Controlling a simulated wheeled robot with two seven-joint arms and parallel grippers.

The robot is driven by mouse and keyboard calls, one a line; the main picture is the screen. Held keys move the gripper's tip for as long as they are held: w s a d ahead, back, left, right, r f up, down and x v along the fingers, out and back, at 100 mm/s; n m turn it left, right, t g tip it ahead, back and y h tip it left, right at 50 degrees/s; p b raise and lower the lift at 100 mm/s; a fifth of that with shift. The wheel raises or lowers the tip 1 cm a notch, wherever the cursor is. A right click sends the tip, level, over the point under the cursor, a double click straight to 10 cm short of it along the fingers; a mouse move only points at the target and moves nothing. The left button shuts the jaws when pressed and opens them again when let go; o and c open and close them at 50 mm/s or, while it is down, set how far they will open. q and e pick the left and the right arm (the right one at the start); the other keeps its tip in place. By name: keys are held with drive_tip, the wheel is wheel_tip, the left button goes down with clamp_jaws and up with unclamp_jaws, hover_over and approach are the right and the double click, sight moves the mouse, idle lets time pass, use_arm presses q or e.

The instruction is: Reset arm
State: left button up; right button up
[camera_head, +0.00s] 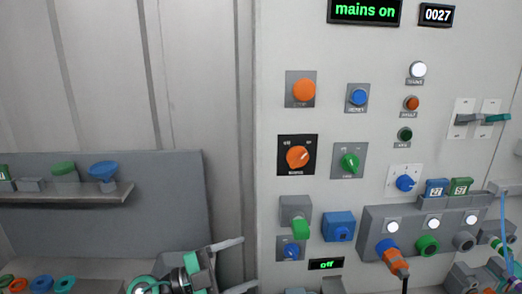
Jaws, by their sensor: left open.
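My left gripper (250,262) shows at the bottom, left of centre, in the head view. Its two pale fingers are spread apart with nothing between them. They point right, in front of the lower left edge of the grey control panel (385,45). Its grey and green body runs down out of the bottom edge. My right gripper does not show.
The panel carries an orange knob (297,157), a green knob (349,162), a blue socket box (339,227) and a plugged orange connector (392,257). A shelf (105,196) with coloured caps is at left. The pale wall between is bare.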

use_arm(q)
drive_tip(key=w+a+n+t+y, duration=0.1)
drive_tip(key=a+n+t+y, duration=1)
drive_tip(key=n+t, duration=0.45)
drive_tip(key=s+a+f+n+g+y, duration=0.25)
drive_tip(key=a+f+n+y, duration=0.2)
drive_tip(key=f, duration=0.25)
drive_tip(key=s+a+f+n+g+y, duration=0.2)
drive_tip(key=a+f+n+g+y, duration=0.15)
drive_tip(key=f+y, duration=0.2)
drive_tip(key=s+f+m+g+h, duration=0.1)
drive_tip(key=s+f+g, duration=0.55)
drive_tip(key=s, duration=0.45)
drive_tip(key=s+f+g+h, duration=0.1)
drive_tip(key=s+f+g, duration=0.6)
drive_tip(key=s, duration=0.5)
wheel_tip(320, 180, down, 30)
drive_tip(key=w+d+r, duration=0.1)
drive_tip(key=s+a+f, duration=0.1)
drive_tip(key=s+f, duration=0.9)
drive_tip(key=f, duration=0.1)
drive_tip(key=s+a+f+g, duration=0.1)
drive_tip(key=s+a+f, duration=0.1)
drive_tip(key=s+f, duration=0.8)
drive_tip(key=shift+a+f+m, duration=0.3)
drive_tip(key=shift+f+m, duration=0.05)
drive_tip(key=shift+f, duration=0.5)
drive_tip(key=shift+w, duration=0.1)
